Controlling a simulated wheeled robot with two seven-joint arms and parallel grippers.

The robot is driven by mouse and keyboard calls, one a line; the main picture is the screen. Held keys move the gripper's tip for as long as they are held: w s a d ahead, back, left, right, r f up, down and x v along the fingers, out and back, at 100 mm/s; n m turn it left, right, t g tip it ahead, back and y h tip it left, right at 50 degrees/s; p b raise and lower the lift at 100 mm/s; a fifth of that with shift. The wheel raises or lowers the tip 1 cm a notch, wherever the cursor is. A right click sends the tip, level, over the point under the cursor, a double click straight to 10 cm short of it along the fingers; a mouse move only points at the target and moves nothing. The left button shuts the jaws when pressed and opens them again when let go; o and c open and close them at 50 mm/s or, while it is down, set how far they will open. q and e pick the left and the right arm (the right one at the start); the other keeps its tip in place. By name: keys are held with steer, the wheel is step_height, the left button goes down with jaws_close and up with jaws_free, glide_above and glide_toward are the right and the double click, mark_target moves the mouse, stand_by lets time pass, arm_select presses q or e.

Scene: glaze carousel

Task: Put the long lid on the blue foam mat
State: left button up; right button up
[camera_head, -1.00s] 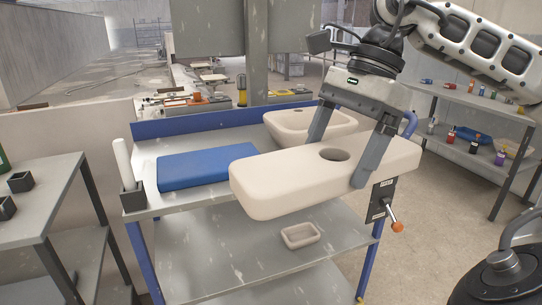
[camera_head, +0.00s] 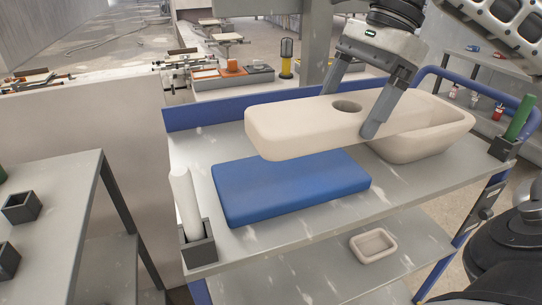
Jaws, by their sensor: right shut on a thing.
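The long lid (camera_head: 296,132) is a cream slab with a round hole near its right part. My right gripper (camera_head: 352,112) is shut on it, with one finger on each long side near the hole. The lid is held above the cart's top, over the back part of the blue foam mat (camera_head: 290,192), and hides the mat's far edge. It appears apart from the mat. The mat lies flat on the grey top shelf (camera_head: 420,182) and its surface in view is bare. My left gripper is not in view.
A cream basin (camera_head: 428,140) stands right of the mat, partly behind the lid and gripper. A holder with a white roll (camera_head: 190,215) stands at the front left corner. A small cream dish (camera_head: 373,244) sits on the lower shelf. A grey table (camera_head: 50,215) is at left.

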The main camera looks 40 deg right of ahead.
steer(key=w+a+f, duration=0.2)
steer(key=w, duration=0.6)
steer(key=b, duration=0.1)
glide_toward(284, 172)
steer(key=shift+w+a, duration=0.15)
steer(key=shift+a, duration=0.35)
steer(key=shift+w+a, duration=0.15)
steer(key=shift+a, duration=0.35)
steer(key=shift+f, duration=0.3)
step_height(284, 172, down, 3)
steer(key=shift+f+b, duration=0.15)
steer(key=shift+b, duration=0.35)
steer(key=shift+f, duration=0.4)
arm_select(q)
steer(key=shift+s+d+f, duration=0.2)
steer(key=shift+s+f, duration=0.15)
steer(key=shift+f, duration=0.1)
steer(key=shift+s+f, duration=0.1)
